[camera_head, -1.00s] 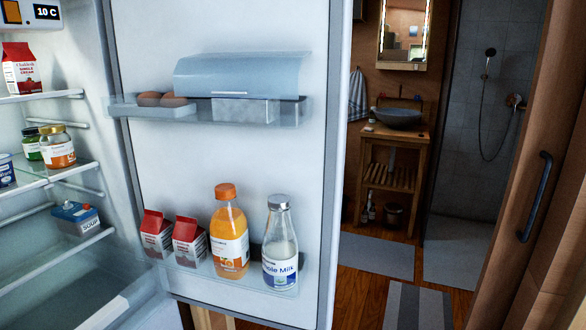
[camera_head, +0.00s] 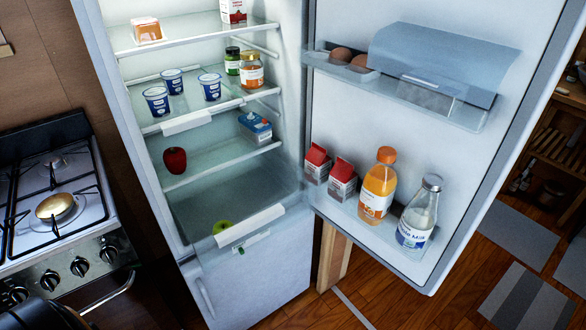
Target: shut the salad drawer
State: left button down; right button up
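The salad drawer (camera_head: 249,226) is the clear bin at the bottom of the open fridge, with a white strip along its front edge. Its front juts out past the fridge body, above the lower door, so it stands pulled out. A green apple (camera_head: 222,227) shows in its front part, and a small green mark lies on or behind the clear front. A red apple (camera_head: 175,160) sits farther back, above the drawer. Neither gripper shows. A dark rounded shape at the lower left corner may be part of my arm, but no fingers are visible.
The fridge door (camera_head: 345,100) is wide open to the right, its lower rack (camera_head: 350,213) holding cartons, juice and milk close beside the drawer. Shelves above hold yoghurt pots (camera_head: 172,82) and jars. A stove (camera_head: 60,215) stands at left.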

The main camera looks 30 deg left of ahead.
aim_at(233, 233)
jog(key=u, duration=1.1)
